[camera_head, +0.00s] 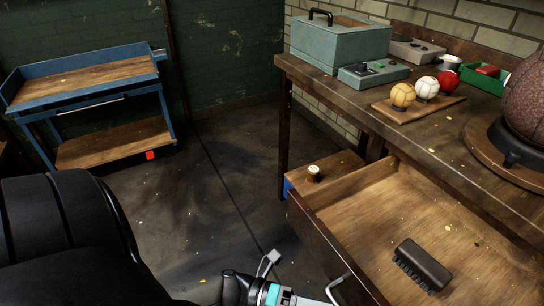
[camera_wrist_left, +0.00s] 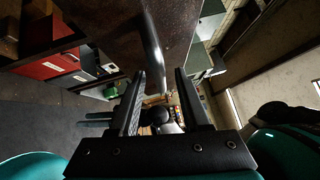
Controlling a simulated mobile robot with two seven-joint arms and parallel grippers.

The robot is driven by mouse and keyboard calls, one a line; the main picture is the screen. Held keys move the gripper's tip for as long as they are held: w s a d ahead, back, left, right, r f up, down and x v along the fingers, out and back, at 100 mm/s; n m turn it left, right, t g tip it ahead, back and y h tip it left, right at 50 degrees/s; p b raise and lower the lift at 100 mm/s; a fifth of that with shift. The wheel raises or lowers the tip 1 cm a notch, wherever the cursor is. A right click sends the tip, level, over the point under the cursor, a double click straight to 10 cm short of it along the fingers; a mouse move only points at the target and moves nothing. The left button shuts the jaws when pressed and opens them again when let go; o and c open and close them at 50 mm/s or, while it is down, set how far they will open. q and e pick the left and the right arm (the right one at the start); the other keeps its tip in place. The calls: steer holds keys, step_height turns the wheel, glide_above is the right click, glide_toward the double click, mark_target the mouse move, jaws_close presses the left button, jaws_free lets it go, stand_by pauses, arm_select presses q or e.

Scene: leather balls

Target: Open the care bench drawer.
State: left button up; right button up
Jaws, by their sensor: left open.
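The care bench drawer (camera_head: 430,225) is pulled well out from under the wooden bench top (camera_head: 440,125), and its inside shows. A black brush (camera_head: 423,265) lies in it. The drawer's metal handle (camera_head: 338,288) shows at the bottom edge of the head view. In the left wrist view the curved handle (camera_wrist_left: 154,50) stands in front of a dark brown panel. My left gripper (camera_wrist_left: 159,75) is open, with the handle's end near and between its fingertips; I cannot tell if they touch. Only part of my left arm shows low in the head view. My right gripper is not in view.
Three balls (camera_head: 425,89) sit on a wooden stand on the bench, near a grey-blue box (camera_head: 340,42). A large brown ball (camera_head: 525,98) stands at the right. A blue trolley (camera_head: 85,85) is at the far left. The floor between is mostly clear.

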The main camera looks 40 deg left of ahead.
arm_select(q)
steer(key=v, duration=1.3)
steer(key=shift+s+a, duration=0.15)
steer(key=shift+a, duration=0.15)
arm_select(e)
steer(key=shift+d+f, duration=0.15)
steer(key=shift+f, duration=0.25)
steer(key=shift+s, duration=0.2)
arm_select(q)
steer(key=w+a+f+n+t+y+p, duration=0.2)
steer(key=w+a+f+n+y, duration=0.1)
steer(key=f+n+y, duration=0.5)
steer(key=w+a+f+n+t+y+p, duration=0.25)
steer(key=f+n+y, duration=0.4)
steer(key=n, duration=0.35)
steer(key=s+d+f+n+g+y+p, duration=0.2)
steer(key=s+f+n+g+y, duration=0.1)
steer(key=s+f+n+g, duration=0.8)
steer(key=s+f+n, duration=0.1)
steer(key=s+f, duration=0.2)
steer(key=s, duration=0.1)
steer(key=shift+s+d+f+y+p, duration=0.25)
steer(key=shift+s+f+y+p, duration=0.1)
steer(key=shift+s+f+p, duration=0.05)
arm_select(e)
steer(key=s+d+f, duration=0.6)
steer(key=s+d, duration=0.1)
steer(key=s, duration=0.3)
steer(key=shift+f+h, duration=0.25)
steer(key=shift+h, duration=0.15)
